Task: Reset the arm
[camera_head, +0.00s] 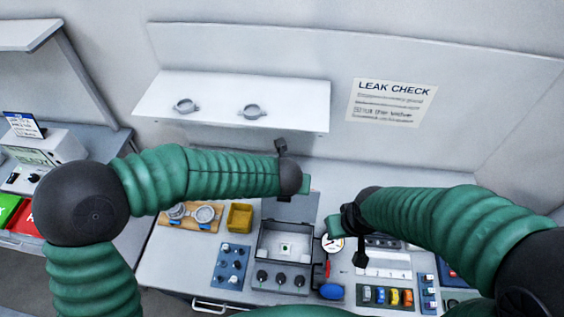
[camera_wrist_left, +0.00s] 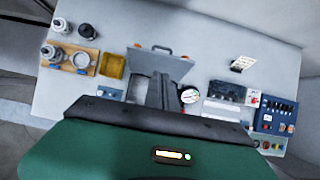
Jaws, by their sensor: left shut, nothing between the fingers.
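My left arm reaches in from the left in the head view, bent at a dark elbow joint. My left gripper (camera_head: 281,147) is held above the back of the workbench, over the area behind the open grey case (camera_head: 284,245). In the left wrist view the left gripper's dark fingers (camera_wrist_left: 161,94) are together with nothing between them, and they cover part of the case. My right gripper (camera_head: 358,240) hangs above the bench just right of the case, near the round gauge (camera_head: 332,244). Its fingertips are partly hidden and their opening is unclear.
A wooden board with ring fixtures (camera_head: 178,222) and a yellow bin (camera_head: 239,217) lie left of the case. A blue panel (camera_head: 231,267) stands nearby. A shelf (camera_head: 232,92) overhangs the back. Coloured parts (camera_head: 386,296) lie at front right.

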